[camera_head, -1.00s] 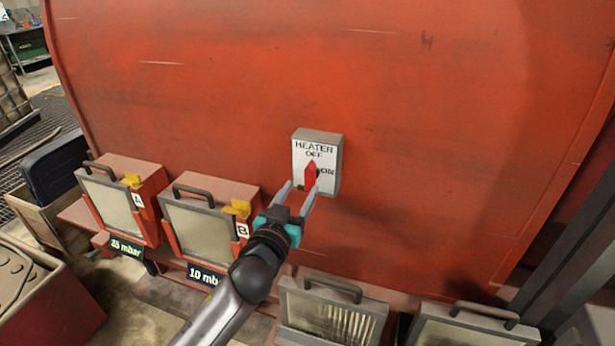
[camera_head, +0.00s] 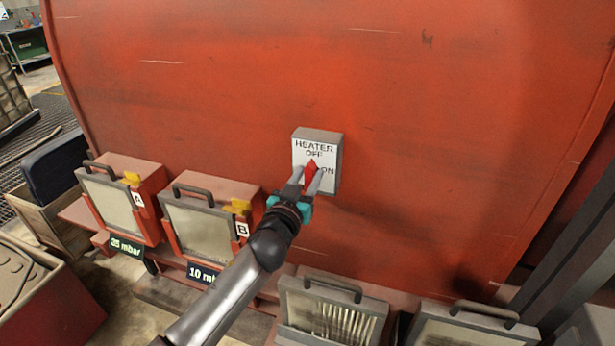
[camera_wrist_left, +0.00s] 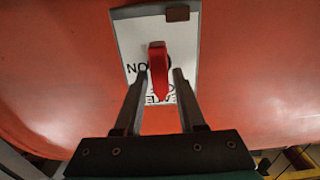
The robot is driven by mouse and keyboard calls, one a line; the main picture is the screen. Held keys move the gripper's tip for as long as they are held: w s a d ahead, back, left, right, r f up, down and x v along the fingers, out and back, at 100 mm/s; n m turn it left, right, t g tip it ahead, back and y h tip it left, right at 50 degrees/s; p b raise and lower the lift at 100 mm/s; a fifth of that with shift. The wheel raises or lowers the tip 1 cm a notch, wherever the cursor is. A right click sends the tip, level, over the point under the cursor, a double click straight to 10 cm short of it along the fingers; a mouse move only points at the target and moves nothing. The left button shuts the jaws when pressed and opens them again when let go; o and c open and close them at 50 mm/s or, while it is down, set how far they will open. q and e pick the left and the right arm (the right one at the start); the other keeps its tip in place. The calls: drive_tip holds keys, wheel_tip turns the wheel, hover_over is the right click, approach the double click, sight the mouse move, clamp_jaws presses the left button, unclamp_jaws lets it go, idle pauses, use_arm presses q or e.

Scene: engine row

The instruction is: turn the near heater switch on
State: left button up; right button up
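The heater switch is a grey box (camera_head: 335,150) with a white face marked HEATER, OFF and ON, on the red engine wall. Its red pointer knob (camera_head: 311,168) points up toward OFF, with ON to its right. The left wrist view shows the box upside down, with the red knob (camera_wrist_left: 158,65) pointing down at the lettering. My left gripper (camera_head: 309,175) is at the knob, a finger on each side. In the left wrist view its fingers (camera_wrist_left: 159,74) are apart, with a visible gap beside the knob. My right gripper is not in view.
Two red-framed boxes labelled A (camera_head: 118,205) and B (camera_head: 205,232) stand below left of the switch. Grey-framed panels with handles (camera_head: 330,310) (camera_head: 470,325) line the bottom. The wall around the switch is bare.

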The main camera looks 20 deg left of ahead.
use_arm(q)
clamp_jaws()
idle(0.5)
drive_tip(key=m, duration=0.4)
drive_tip(key=shift+d, duration=0.2)
drive_tip(key=m+p, duration=0.1)
drive_tip(key=m, duration=0.3)
drive_tip(key=shift+d+f+m, duration=0.1)
drive_tip(key=shift+d+m, duration=0.05)
drive_tip(key=shift+m, duration=0.15)
drive_tip(key=shift+d+f+m, duration=0.1)
drive_tip(key=shift+f+m, duration=0.05)
drive_tip(key=shift+m, duration=1.4)
drive_tip(key=shift+d+f+m, duration=0.1)
drive_tip(key=shift+f+m, duration=0.05)
drive_tip(key=shift+m, duration=1.45)
drive_tip(key=shift+f+m, duration=0.15)
drive_tip(key=shift+m, duration=1.4)
